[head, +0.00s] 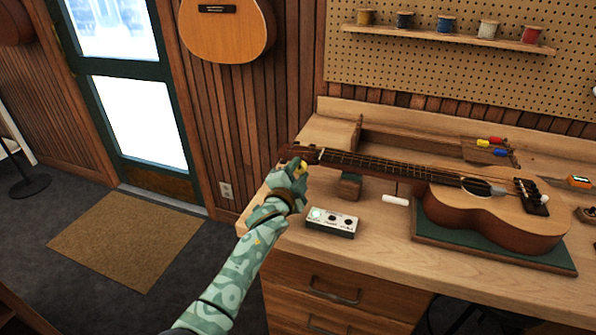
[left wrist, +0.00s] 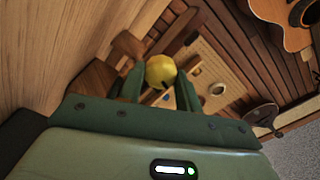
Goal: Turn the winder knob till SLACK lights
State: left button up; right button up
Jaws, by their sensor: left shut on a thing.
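A ukulele (head: 490,212) lies on a green mat on the bench, its neck pointing left and resting on a small wooden block (head: 350,186). My left gripper (head: 296,169) is at the headstock, at the bench's left end. It is shut on the yellow winder knob (head: 303,167). In the left wrist view the round knob (left wrist: 160,71) sits between my two green fingers. A small indicator box (head: 332,223) stands on the bench near my wrist. Its leftmost lamp glows pale green and the others look dark. The lettering is too small to read. My right gripper is not in view.
A white cylinder (head: 396,200) lies in front of the neck. Screwdrivers with red, yellow and blue handles (head: 497,141) lie behind the ukulele. Thread spools stand on a shelf (head: 450,38) above. The bench top between the box and the mat is mostly clear.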

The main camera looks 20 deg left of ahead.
pick_arm(q)
jog(key=shift+f, duration=0.15)
jog(key=o, duration=0.7)
jog(key=shift+s+p, duration=0.3)
jog(key=shift+s, duration=0.2)
jog(key=s+p, duration=0.3)
jog(key=s, duration=1.2)
jog(key=shift+s+a+p, duration=0.2)
jog(key=shift+a+p, duration=0.15)
jog(key=shift+p, duration=0.05)
